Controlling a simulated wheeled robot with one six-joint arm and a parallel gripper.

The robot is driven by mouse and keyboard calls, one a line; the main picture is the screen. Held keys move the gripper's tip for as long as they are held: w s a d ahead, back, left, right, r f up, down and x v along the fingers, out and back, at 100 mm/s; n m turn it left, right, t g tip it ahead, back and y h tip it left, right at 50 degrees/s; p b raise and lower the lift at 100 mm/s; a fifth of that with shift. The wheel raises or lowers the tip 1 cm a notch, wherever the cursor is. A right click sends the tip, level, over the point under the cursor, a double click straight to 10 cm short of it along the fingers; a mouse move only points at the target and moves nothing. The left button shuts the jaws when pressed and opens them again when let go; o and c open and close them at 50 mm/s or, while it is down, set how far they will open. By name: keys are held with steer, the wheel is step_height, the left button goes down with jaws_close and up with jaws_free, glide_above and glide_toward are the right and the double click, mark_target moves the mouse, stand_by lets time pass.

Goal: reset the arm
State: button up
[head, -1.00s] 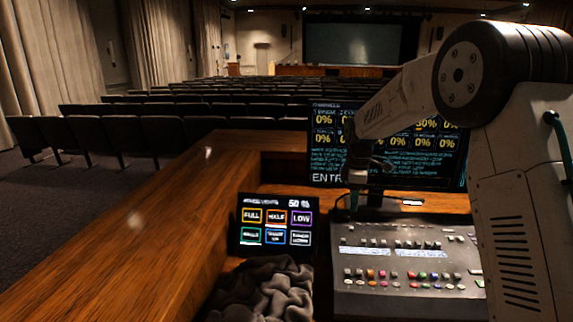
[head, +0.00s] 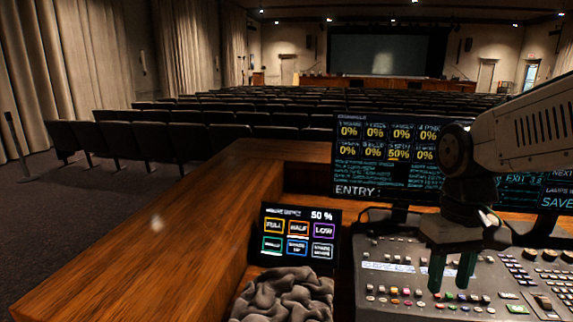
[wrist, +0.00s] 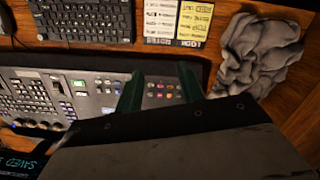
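My gripper (head: 452,280) hangs pointing down over the mixing desk (head: 402,248) in the head view. Its two dark green fingers are apart with nothing between them. In the wrist view the fingers of my gripper (wrist: 160,85) also stand apart over the mixing desk (wrist: 35,85), with small coloured buttons showing between them. I cannot tell how far above the buttons the fingertips are.
A small touch panel (head: 298,237) reading 50 % and a crumpled grey cloth (head: 285,295) lie left of the desk. A large monitor (head: 355,190) stands behind it. A keyboard (wrist: 85,20) and label sheets (wrist: 178,20) show in the wrist view.

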steer(key=s+r+m+t, duration=0.1)
steer(key=s+t, duration=0.1)
steer(key=s, duration=0.9)
steer(key=shift+s+r+t, duration=0.3)
steer(key=shift+r, duration=0.05)
